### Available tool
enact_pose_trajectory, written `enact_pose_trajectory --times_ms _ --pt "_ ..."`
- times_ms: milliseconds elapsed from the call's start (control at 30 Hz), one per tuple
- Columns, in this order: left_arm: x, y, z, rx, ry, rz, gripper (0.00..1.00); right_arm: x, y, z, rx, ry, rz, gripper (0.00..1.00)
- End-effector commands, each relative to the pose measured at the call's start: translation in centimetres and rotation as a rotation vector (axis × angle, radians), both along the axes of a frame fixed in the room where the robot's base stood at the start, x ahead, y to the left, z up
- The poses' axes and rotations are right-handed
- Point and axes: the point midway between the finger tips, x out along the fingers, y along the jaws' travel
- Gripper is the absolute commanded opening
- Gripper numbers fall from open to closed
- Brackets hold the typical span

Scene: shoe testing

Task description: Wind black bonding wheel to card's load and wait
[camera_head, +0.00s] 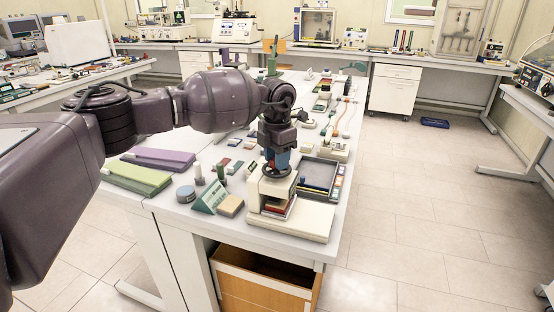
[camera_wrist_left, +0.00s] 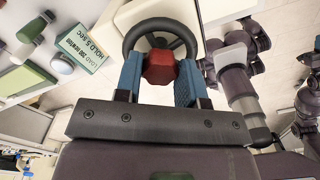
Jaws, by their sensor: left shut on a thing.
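The black bonding wheel (camera_head: 278,172) sits on top of a cream press (camera_head: 262,187) near the front of the table. Its round rim (camera_wrist_left: 127,42) and red hub (camera_wrist_left: 159,70) show in the left wrist view. My left gripper (camera_head: 278,158) comes down on the wheel from above. In the left wrist view its blue fingers (camera_wrist_left: 158,72) are shut on the red hub, one on each side. The teal card (camera_head: 209,197) stands left of the press. In the left wrist view the card (camera_wrist_left: 83,47) reads "LOAD 200 NEWTON HOLD 5 SEC". My right gripper is out of view.
A red layered piece (camera_head: 279,207) lies in the press opening. A grey tray (camera_head: 320,174) stands close behind on the right. Green and purple pads (camera_head: 133,177) lie at the left. A round grey tin (camera_head: 185,194) and a tan block (camera_head: 231,206) are near the card.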

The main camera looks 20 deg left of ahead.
Motion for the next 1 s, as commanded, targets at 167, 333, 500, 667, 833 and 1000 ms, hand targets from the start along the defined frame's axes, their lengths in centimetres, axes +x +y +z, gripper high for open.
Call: enact_pose_trajectory --times_ms 167,333,500,667,833,1000 --pt "0.1 0.0 -0.1 -0.001 -0.002 -0.167 0.13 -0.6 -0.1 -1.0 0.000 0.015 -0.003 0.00" --pt "0.1 0.0 -0.1 -0.001 -0.002 -0.328 0.13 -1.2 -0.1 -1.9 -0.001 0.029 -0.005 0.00" --pt "0.1 0.0 -0.1 -0.001 -0.001 -0.489 0.13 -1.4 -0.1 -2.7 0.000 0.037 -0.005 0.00" --pt "0.0 0.0 -0.2 -0.002 -0.002 -0.638 0.13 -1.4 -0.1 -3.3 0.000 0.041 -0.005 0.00" --pt "0.1 0.0 -0.1 -0.002 -0.002 -0.781 0.13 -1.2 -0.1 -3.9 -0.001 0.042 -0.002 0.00" --pt "0.0 0.0 -0.1 -0.001 -0.001 -0.896 0.13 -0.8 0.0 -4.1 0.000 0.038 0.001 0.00"
